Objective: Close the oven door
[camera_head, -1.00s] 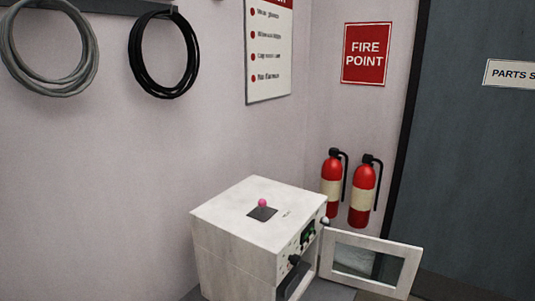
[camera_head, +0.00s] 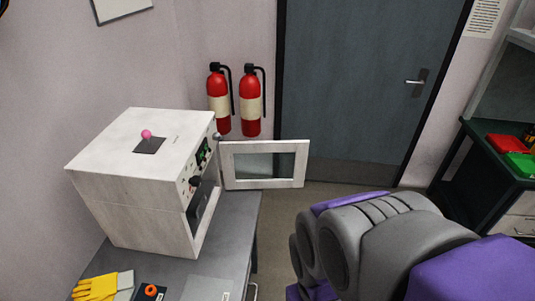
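A white box oven (camera_head: 125,195) stands on a grey bench at the left. Its front faces right and carries a control panel with knobs. The oven door (camera_head: 232,183), a white frame around a dark window, stands wide open. It sticks out to the right from the oven's far front edge, past the bench. The oven's cavity shows as a dark opening below the panel. My grey and purple arm fills the lower right, to the right of the bench and apart from the door. My gripper is not in view.
The grey bench (camera_head: 234,225) holds yellow gloves (camera_head: 95,288) and an orange ring (camera_head: 150,290) at its near end. Two fire extinguishers (camera_head: 219,100) hang behind the door. Open floor lies between the bench and a dark cabinet with red and green bins (camera_head: 518,163).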

